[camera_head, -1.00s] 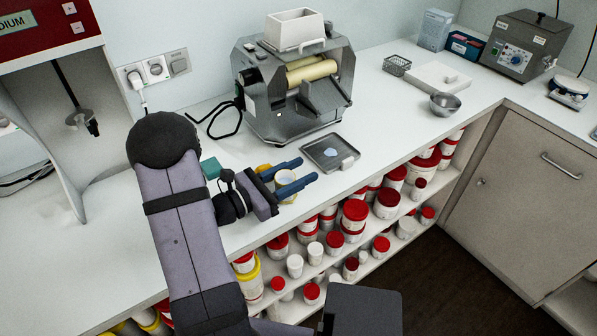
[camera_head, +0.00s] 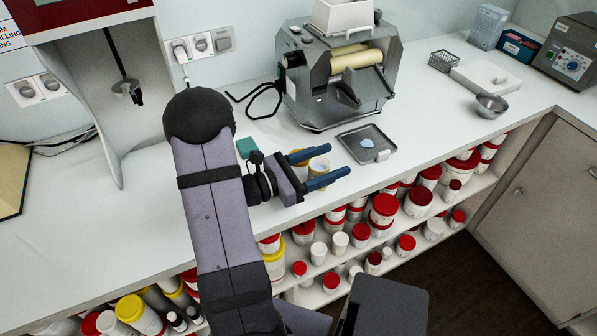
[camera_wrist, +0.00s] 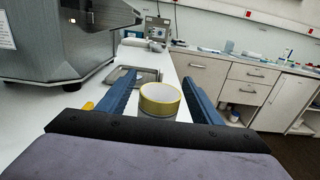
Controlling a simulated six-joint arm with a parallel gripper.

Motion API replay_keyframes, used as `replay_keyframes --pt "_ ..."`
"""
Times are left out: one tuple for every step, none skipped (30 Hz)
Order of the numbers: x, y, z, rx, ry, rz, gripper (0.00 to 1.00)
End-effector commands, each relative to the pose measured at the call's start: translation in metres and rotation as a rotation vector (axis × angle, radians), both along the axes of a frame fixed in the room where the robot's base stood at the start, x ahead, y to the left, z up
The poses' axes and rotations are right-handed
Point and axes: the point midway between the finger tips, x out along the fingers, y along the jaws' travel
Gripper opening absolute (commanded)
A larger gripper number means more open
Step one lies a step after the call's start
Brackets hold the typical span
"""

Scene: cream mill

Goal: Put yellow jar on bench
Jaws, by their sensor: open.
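The jar (camera_head: 319,166) is pale with a yellow rim and has an open top. It is upright between the two blue fingers of my gripper (camera_head: 328,163). In the wrist view the jar (camera_wrist: 160,99) sits between the spread fingers (camera_wrist: 160,78), with a visible gap on at least the left side. My gripper is open. The jar is over the white bench (camera_head: 130,225) near its front edge; its base is hidden, so I cannot tell whether it touches the bench. A small yellow piece (camera_wrist: 88,106) shows beside the left finger.
A metal mill (camera_head: 340,85) stands behind my gripper, with a grey tray (camera_head: 367,143) to the right. A teal block (camera_head: 246,147) is close to the wrist. Shelves of red- and yellow-lidded jars (camera_head: 383,208) lie below the bench edge. Bench space at left is clear.

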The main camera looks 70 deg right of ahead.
Motion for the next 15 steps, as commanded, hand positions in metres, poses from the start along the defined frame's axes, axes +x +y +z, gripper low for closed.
replay_keyframes --pt "0.007 0.005 -0.002 0.000 0.000 0.005 0.59" --pt "0.010 0.008 -0.002 0.000 0.000 0.006 0.59" --pt "0.015 0.013 -0.002 -0.001 0.001 0.006 0.59" --pt "0.019 0.017 -0.002 -0.001 0.001 0.006 0.59" --pt "0.023 0.020 -0.002 -0.001 0.000 0.007 0.59" --pt "0.028 0.025 -0.002 -0.001 0.000 0.006 0.59" --pt "0.031 0.029 -0.002 -0.001 0.001 0.007 0.59" --pt "0.035 0.033 -0.002 0.000 0.000 0.006 0.59" --pt "0.040 0.038 -0.002 0.000 0.000 0.006 0.59" --pt "0.043 0.041 -0.002 -0.001 0.001 0.006 0.59" --pt "0.047 0.045 -0.002 -0.001 0.001 0.006 0.59" --pt "0.051 0.049 -0.001 -0.001 0.000 0.006 0.59" --pt "0.054 0.053 -0.001 -0.001 0.000 0.005 0.59" --pt "0.057 0.056 -0.001 -0.001 0.000 0.005 0.59" --pt "0.060 0.059 -0.001 -0.001 0.000 0.004 0.59"
